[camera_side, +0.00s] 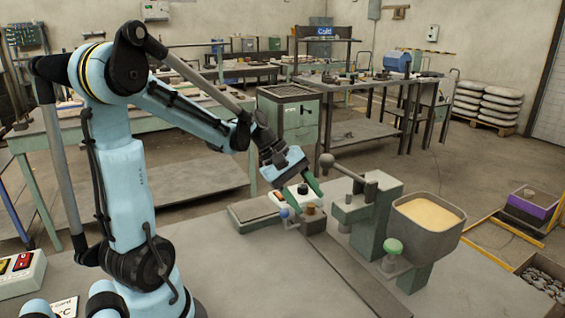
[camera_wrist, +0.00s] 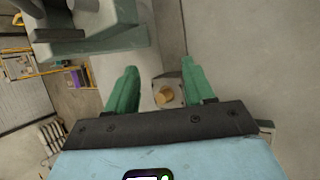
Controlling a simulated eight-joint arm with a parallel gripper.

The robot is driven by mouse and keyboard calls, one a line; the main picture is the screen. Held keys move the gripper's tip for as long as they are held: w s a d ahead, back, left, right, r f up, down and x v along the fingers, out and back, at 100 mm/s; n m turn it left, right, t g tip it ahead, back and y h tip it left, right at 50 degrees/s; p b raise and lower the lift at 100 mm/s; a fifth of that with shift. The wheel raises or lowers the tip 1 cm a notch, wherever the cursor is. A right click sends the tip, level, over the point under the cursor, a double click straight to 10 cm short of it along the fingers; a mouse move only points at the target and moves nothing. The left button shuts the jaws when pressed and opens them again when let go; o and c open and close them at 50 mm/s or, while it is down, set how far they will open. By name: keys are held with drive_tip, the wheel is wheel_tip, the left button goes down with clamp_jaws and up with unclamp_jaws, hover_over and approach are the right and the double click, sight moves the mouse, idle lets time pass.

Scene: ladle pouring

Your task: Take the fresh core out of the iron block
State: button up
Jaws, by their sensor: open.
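The iron block (camera_side: 315,222) is a small grey block on the bench, left of the core machine. The fresh core (camera_side: 310,209) is a short tan-brown stub standing up out of its top. In the wrist view the core (camera_wrist: 164,96) shows as a tan round end in the grey block (camera_wrist: 173,84), between my green fingers. My gripper (camera_side: 309,201) is open and points down just above the block, its fingers on either side of the core in the picture. It also shows in the wrist view (camera_wrist: 160,68). Contact with the core cannot be told.
A blue ball knob (camera_side: 284,213) stands close left of the block. A control box with buttons (camera_side: 300,194) is behind it. The machine (camera_side: 370,215) with a sand hopper (camera_side: 425,238), a green knob (camera_side: 394,246) and a ball-ended lever (camera_side: 328,161) stands to the right. The front bench is clear.

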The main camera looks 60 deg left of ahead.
sight(309, 204)
drive_tip(key=a+f+n+t+h, duration=0.4)
drive_tip(key=a+n+h, duration=0.1)
drive_tip(key=a+n, duration=0.55)
drive_tip(key=shift+x, duration=3.55)
drive_tip(key=shift+s, duration=0.1)
clamp_jaws()
